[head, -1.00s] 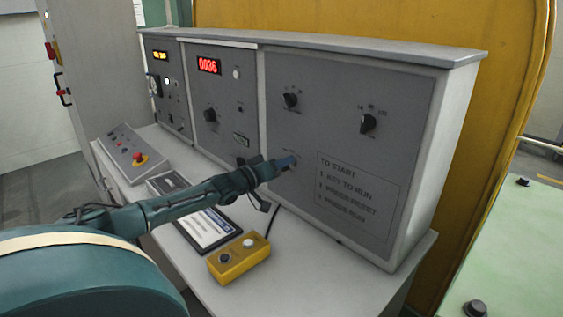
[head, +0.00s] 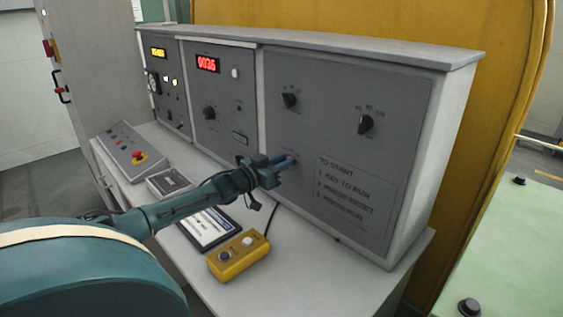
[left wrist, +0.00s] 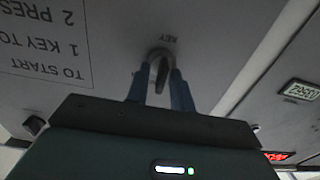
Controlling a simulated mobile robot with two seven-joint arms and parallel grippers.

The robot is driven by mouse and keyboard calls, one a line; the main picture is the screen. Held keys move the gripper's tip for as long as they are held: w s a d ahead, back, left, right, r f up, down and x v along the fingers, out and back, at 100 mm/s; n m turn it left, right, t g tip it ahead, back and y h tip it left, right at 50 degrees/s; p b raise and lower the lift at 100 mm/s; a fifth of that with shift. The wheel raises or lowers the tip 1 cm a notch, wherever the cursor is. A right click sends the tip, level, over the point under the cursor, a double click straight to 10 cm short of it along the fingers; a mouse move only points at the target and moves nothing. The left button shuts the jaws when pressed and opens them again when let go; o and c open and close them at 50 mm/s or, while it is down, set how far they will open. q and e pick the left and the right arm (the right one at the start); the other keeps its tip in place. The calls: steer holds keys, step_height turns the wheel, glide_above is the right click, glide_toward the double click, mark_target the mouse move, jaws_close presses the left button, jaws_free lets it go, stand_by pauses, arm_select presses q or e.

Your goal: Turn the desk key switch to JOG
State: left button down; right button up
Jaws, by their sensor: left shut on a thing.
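The desk key switch (left wrist: 159,72) shows in the left wrist view, under the word KEY on the grey panel. It has a pale round collar and a dark key or handle. My left gripper (left wrist: 160,82) has its two blue fingers on either side of this handle, shut on it. In the head view, the left gripper (head: 290,162) reaches the right-hand panel (head: 330,120), left of the TO START text. There the fingers hide the switch. I cannot read its position marks in either view. My right gripper is not in view.
Two black rotary knobs (head: 289,100) (head: 366,124) sit higher on the panel. Below my left arm, a tablet (head: 208,228) and a yellow two-button box (head: 239,255) lie on the desk. A control box with a red button (head: 138,157) stands further left.

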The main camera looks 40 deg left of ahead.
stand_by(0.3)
arm_select(q)
steer(key=c, duration=1.6)
jaws_free()
steer(key=shift+o, duration=0.2)
steer(key=s+a, duration=0.1)
steer(key=s, duration=1.2)
steer(key=shift+p, duration=0.45)
steer(key=shift+s, duration=0.1)
